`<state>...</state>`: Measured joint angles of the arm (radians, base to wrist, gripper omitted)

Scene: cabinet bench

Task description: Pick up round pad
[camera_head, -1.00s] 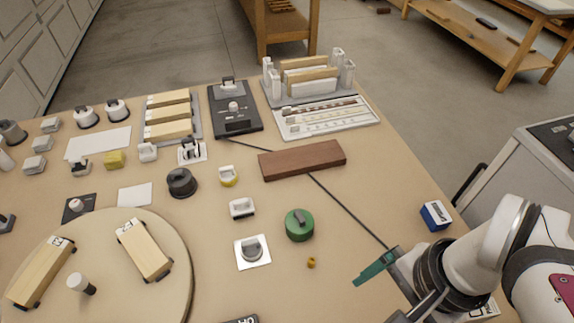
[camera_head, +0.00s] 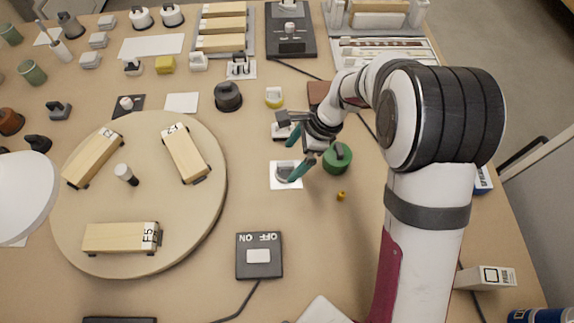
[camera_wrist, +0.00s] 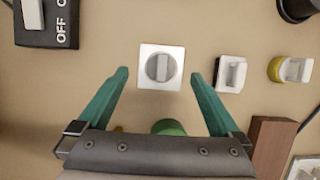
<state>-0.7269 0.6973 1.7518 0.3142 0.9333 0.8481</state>
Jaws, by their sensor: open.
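A round grey pad (camera_head: 286,172) with a raised grip bar lies on a white square plate (camera_head: 276,184). My gripper (camera_head: 297,153) is above and close to it, with its teal fingers spread and nothing between them. In the wrist view the round grey pad (camera_wrist: 160,67) shows ahead of and between the open fingertips (camera_wrist: 160,76), apart from both. A green round piece with a handle (camera_head: 338,157) stands to the right of the gripper. In the wrist view this green piece (camera_wrist: 169,127) is partly hidden behind the gripper body.
A white-handled block (camera_head: 283,131) and a yellow round piece (camera_head: 274,96) stand behind the plate. A small brass piece (camera_head: 341,196) lies near the green piece. A switch box (camera_head: 259,257) and a round wooden board (camera_head: 213,220) with blocks lie left and in front.

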